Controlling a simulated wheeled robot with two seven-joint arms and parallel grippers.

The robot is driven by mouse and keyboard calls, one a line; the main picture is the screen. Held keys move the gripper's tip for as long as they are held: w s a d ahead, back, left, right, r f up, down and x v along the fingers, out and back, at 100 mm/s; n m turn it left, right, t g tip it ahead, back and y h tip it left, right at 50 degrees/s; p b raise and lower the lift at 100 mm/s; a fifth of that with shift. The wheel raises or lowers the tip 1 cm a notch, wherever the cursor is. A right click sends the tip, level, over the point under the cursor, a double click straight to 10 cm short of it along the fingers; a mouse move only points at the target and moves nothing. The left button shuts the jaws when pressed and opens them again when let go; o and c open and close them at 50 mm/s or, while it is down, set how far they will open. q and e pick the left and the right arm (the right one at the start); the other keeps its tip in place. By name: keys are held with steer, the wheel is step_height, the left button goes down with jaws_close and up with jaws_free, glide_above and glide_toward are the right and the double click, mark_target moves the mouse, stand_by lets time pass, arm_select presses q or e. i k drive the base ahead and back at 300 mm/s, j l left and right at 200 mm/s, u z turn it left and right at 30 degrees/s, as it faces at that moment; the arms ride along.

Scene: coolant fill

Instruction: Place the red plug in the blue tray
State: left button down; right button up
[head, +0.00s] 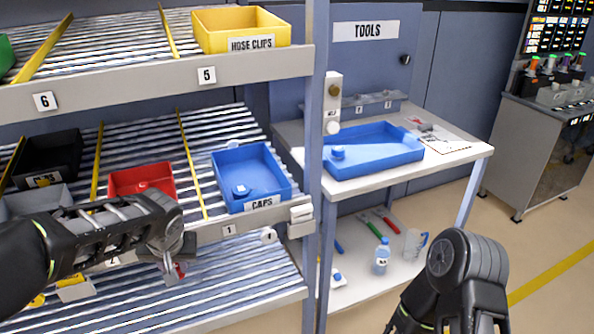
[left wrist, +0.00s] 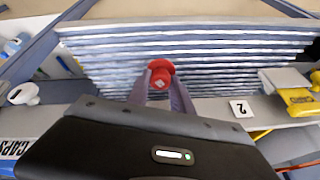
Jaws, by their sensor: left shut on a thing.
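A red plug (left wrist: 161,70) is held between the two fingers of my left gripper (head: 171,272) in front of the lower shelf. The wide, shallow blue tray (head: 378,167) sits on the white table to the right, well apart from my left gripper. A small blue cap (head: 338,153) lies in its left part. My right arm shows at the lower right of the head view, but its gripper is out of the picture.
A blue bin labelled CAPS (head: 238,205) and a red bin (head: 141,179) stand on the middle shelf. A shelf post (head: 315,120) stands between rack and table. Paper (head: 445,140) lies right of the tray. A bottle (head: 382,257) and tools are on the table's lower shelf.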

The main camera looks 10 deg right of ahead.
mark_target(384, 147)
steer(key=u, duration=0.5)
steer(key=l+u, duration=0.15)
steer(key=u, duration=0.35)
steer(key=l+u, duration=0.1)
steer(key=u, duration=0.4)
steer(key=l+u, duration=0.1)
steer(key=u, duration=0.4)
steer(key=l+u, duration=0.1)
steer(key=u, duration=0.9)
steer(key=l+u, duration=0.1)
steer(key=u, duration=0.35)
steer(key=k, duration=0.85)
steer(key=k+l+z, duration=0.1)
steer(key=k+z, duration=0.35)
steer(key=k+l+z, duration=0.2)
steer(key=z, duration=0.65)
steer(key=k+z, duration=0.15)
steer(key=z, duration=0.8)
steer(key=k+l+z, duration=0.1)
steer(key=z, duration=0.4)
steer(key=l+z, duration=0.1)
steer(key=z, duration=0.35)
steer(key=l+z, duration=0.1)
steer(key=z, duration=0.4)
steer(key=l+z, duration=0.1)
steer(key=z, duration=0.35)
steer(key=k, duration=0.05)
